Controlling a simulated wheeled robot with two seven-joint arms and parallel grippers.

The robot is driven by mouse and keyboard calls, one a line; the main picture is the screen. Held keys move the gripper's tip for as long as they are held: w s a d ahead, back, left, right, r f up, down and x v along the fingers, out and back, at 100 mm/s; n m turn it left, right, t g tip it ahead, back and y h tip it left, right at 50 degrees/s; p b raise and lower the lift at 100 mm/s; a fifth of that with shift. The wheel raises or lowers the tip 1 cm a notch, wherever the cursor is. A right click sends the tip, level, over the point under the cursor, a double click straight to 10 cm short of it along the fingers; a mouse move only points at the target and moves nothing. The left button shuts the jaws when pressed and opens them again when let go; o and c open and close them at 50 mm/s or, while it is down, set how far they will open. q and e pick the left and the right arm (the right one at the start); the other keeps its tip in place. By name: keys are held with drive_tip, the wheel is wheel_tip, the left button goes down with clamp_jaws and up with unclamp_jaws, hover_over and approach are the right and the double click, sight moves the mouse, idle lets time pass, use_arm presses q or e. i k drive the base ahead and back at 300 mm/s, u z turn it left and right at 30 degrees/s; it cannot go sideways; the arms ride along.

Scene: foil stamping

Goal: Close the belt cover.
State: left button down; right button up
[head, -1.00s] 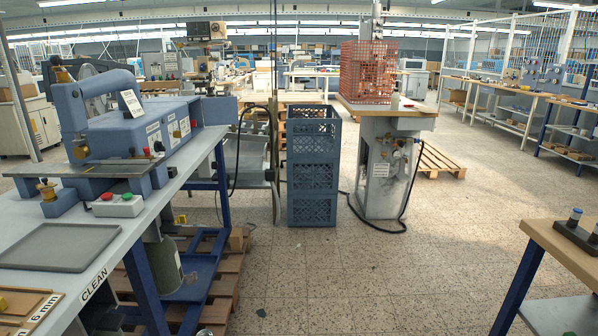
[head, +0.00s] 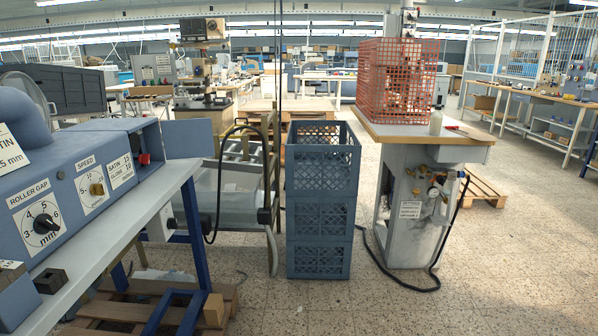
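A blue machine (head: 88,152) stands on the bench at the left, with dials labelled roller gap and speed on its front. A flat blue panel (head: 188,139) sticks out past its right end and looks like the belt cover, standing open. A red part shows near that end of the machine. The inside of the end is turned away from me, and the panel's hinge is hard to make out. Neither of my grippers is in view.
Stacked blue crates (head: 322,240) stand on the floor in the middle. A grey pedestal machine with an orange mesh guard (head: 397,80) stands to their right, its black cable looping on the floor. A wooden pallet (head: 130,308) lies under the bench. Floor at the front right is clear.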

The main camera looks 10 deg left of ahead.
sight(182, 138)
drive_tip(key=i, duration=3.8)
drive_tip(key=u, duration=3.3)
